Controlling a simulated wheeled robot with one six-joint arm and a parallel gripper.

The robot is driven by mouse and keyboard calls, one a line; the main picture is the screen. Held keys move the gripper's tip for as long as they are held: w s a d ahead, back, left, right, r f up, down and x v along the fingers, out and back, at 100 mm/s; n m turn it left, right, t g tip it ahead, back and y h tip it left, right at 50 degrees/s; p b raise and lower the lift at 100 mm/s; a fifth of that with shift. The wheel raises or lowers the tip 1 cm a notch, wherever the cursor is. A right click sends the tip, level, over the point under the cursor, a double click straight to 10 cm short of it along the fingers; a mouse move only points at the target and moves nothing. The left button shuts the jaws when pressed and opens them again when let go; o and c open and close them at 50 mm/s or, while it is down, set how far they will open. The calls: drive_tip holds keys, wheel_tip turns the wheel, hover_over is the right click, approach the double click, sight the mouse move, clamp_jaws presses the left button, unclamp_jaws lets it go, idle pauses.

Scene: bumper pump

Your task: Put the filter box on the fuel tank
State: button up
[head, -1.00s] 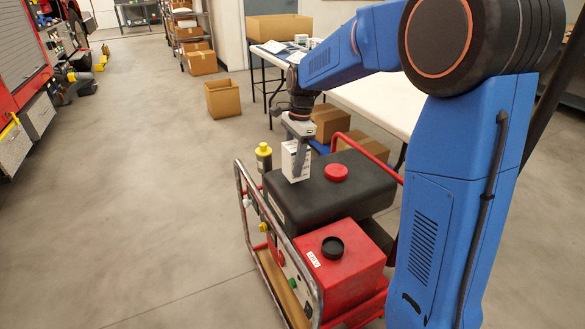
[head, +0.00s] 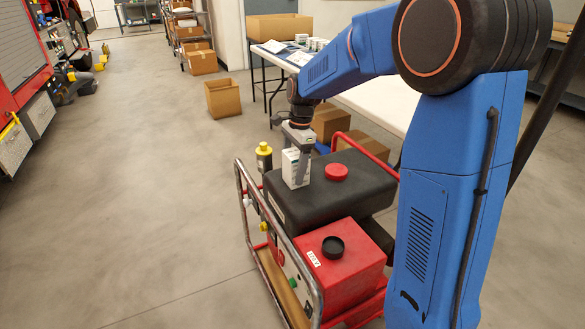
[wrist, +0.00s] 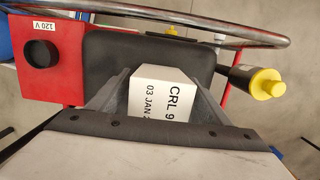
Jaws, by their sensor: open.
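The filter box (head: 291,168) is a small white carton with dark print. It stands upright on top of the black tank (head: 345,195) with the red cap, which I take as the fuel tank, near its far left corner. My gripper (head: 301,160) is over the box from above, open, with its fingers on either side of it. In the wrist view the box (wrist: 165,95) shows its printed face between the two grey fingers; whether they still touch it I cannot tell. The black tank (wrist: 110,65) lies behind it there.
A red unit (head: 345,278) with a black cap sits in front of the tank. A metal tube frame (head: 243,205) runs along the left side. A yellow-capped black bottle (head: 264,157) stands just left of the box. A white table (head: 385,100) is behind.

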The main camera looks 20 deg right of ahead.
drive_tip(key=r, duration=0.3)
drive_tip(key=d+r, duration=0.1)
drive_tip(key=r, duration=0.7)
drive_tip(key=shift+w+d, duration=0.2)
drive_tip(key=shift+d, duration=0.1)
drive_tip(key=shift+r, duration=0.55)
drive_tip(key=shift+s+d, duration=0.1)
drive_tip(key=shift+s, duration=0.15)
drive_tip(key=s+d+f+n+t, duration=0.1)
drive_tip(key=s+n, duration=0.4)
drive_tip(key=s, duration=0.6)
drive_tip(key=s+d+f+n+t+h, duration=0.1)
drive_tip(key=s+n, duration=0.4)
drive_tip(key=s, duration=0.7)
drive_tip(key=s+d+f+n+t, duration=0.3)
drive_tip(key=s+d+f+n, duration=0.1)
drive_tip(key=s, duration=0.7)
drive_tip(key=shift+s+d+n+h, duration=0.2)
drive_tip(key=shift+n+h, duration=0.2)
drive_tip(key=shift+n, duration=0.5)
drive_tip(key=shift+r, duration=0.1)
